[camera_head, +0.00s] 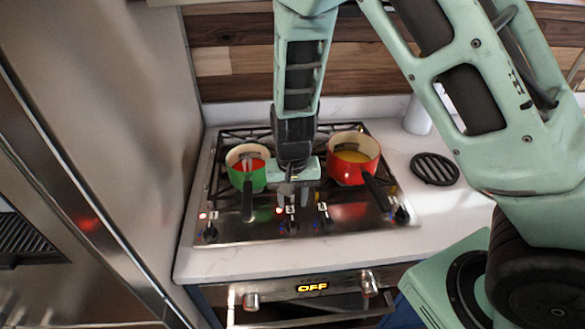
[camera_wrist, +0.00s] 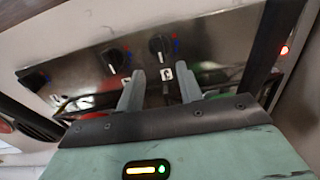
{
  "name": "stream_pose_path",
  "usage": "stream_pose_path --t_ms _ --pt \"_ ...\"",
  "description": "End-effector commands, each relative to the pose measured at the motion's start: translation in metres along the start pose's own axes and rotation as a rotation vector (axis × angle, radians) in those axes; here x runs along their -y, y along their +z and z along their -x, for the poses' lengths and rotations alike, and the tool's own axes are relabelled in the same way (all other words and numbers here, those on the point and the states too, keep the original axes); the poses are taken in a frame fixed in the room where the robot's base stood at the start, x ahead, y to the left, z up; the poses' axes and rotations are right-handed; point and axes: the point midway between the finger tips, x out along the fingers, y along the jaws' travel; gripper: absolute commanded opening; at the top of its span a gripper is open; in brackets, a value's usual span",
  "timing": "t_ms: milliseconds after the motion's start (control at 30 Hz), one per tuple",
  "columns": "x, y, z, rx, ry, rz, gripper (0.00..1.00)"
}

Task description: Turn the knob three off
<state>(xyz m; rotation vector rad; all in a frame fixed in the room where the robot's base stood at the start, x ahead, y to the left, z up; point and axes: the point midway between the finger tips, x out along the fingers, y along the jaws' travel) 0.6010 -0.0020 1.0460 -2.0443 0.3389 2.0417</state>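A row of black knobs runs along the front of the steel cooktop. Third from the left in the head view is one knob (camera_head: 326,220); I take it as knob three, but its label is too small to read. It shows as the left of two middle knobs in the wrist view (camera_wrist: 115,57). The second knob (camera_head: 290,227) also shows in the wrist view (camera_wrist: 158,46). My gripper (camera_head: 294,203) hangs fingers down behind the second knob, left of the third. Its two fingers (camera_wrist: 155,77) are apart and empty, touching no knob.
A green pot (camera_head: 240,176) and a red pot (camera_head: 345,172) stand on the cooktop (camera_head: 265,232), their dark handles reaching forward near the knobs. Red lights glow by the first (camera_head: 203,216) and second knobs. A steel fridge wall (camera_head: 110,130) rises at left. A black trivet (camera_head: 435,168) lies right.

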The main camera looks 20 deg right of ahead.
Motion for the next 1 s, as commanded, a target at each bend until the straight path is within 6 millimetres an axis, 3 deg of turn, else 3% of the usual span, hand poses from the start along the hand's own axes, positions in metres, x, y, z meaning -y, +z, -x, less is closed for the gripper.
stream_pose_path --t_ms 200,433,633,1000 --pt "0.001 0.000 0.053 -0.005 -0.004 0.001 0.36" --pt "0.001 -0.001 0.091 -0.003 -0.003 0.000 0.36" --pt "0.000 -0.001 0.103 -0.002 0.000 -0.001 0.36" --pt "0.000 -0.001 0.104 -0.001 0.000 -0.002 0.36"
